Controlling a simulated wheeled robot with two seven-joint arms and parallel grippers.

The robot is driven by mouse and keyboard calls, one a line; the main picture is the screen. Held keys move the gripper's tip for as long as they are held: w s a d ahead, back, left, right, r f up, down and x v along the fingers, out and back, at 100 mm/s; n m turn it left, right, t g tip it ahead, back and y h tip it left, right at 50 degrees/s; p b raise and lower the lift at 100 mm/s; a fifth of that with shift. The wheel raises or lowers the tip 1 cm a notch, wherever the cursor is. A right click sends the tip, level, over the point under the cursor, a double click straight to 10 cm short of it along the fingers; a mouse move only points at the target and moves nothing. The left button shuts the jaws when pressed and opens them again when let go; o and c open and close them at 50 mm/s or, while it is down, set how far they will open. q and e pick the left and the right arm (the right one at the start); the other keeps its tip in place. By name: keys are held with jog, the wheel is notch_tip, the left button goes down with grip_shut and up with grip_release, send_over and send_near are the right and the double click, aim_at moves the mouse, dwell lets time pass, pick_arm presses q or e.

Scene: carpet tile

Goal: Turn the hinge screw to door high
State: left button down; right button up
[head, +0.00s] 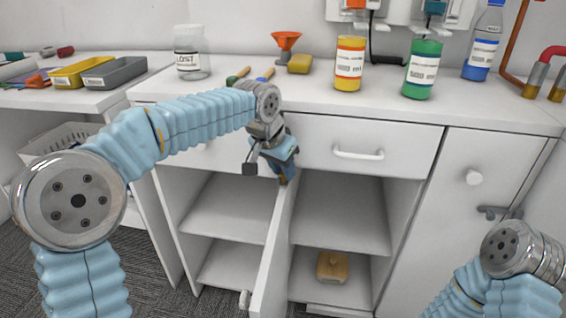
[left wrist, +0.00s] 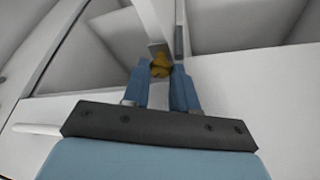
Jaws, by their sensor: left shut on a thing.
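The cabinet door (head: 272,262) stands open and shows nearly edge-on in the head view, with a round white knob (head: 244,298) low on it. My left gripper (head: 284,172) is at the upper end of this door, just below the drawer row. In the left wrist view the two blue fingers of my left gripper (left wrist: 161,75) are closed on the brass-coloured hinge screw (left wrist: 160,64), beside a pale hinge plate and the door edge. The screw is mostly hidden by the fingers in the head view. My right arm is at the lower right; its gripper is not seen.
The open cabinet has shelves (head: 337,243), with a wooden block (head: 332,266) on the lower one. A drawer handle (head: 358,154) sticks out to the right of my left gripper. Bottles, including a yellow one (head: 349,64) and a green one (head: 422,68), stand on the counter (head: 310,97).

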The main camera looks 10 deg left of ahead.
pick_arm(q)
jog(key=shift+m, duration=0.6)
jog(key=shift+g+p, duration=0.3)
jog(key=c, duration=0.9)
grip_release()
